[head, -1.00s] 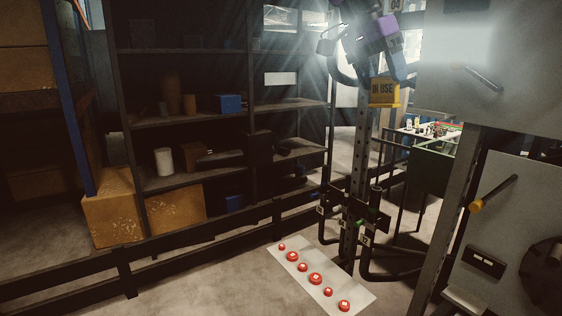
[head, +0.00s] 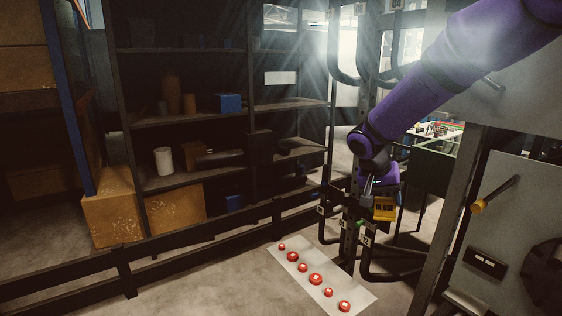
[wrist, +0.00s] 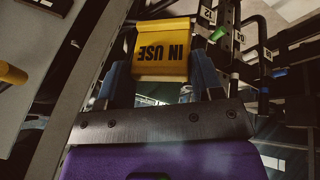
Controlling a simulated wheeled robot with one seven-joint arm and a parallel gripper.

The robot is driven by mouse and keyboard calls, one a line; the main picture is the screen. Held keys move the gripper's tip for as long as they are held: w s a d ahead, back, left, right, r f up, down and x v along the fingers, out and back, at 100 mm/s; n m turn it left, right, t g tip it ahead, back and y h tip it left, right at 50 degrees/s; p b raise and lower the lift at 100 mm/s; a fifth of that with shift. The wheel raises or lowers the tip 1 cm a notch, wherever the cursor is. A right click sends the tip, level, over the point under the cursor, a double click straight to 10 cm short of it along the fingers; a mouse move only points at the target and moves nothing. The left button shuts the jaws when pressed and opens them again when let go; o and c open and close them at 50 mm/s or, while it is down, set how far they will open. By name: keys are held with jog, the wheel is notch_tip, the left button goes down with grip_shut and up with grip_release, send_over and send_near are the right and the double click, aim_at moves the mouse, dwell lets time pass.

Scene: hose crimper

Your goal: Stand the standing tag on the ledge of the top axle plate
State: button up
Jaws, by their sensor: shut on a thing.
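The standing tag is a yellow piece marked IN USE (wrist: 163,50), upside down in the wrist view. It also shows in the head view, low in front of the dark upright post (head: 384,208). My gripper (wrist: 161,72) is shut on it, with one blue-grey finger at each side. In the head view my gripper (head: 371,190) is beside the post, above the lower hooks. I cannot tell which part is the top axle plate or its ledge.
The post carries curved dark hooks with small number labels (head: 366,240). Right of it stands a grey panel with a yellow-tipped lever (head: 478,206). A white strip with red buttons (head: 316,279) lies low in front. Dark shelving (head: 190,118) stands at the left.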

jog(key=w+d+f+n, duration=0.2)
jog(key=f, duration=0.7)
jog(key=w+d+f+n+t, duration=0.1)
jog(key=w+d+f+n, duration=0.1)
jog(key=f, duration=0.8)
jog(key=shift+w+d+f+y, duration=0.2)
jog(key=shift+d+f+y, duration=0.1)
jog(key=shift+y, duration=0.1)
jog(key=shift+w+a+r, duration=0.1)
jog(key=shift+r, duration=0.05)
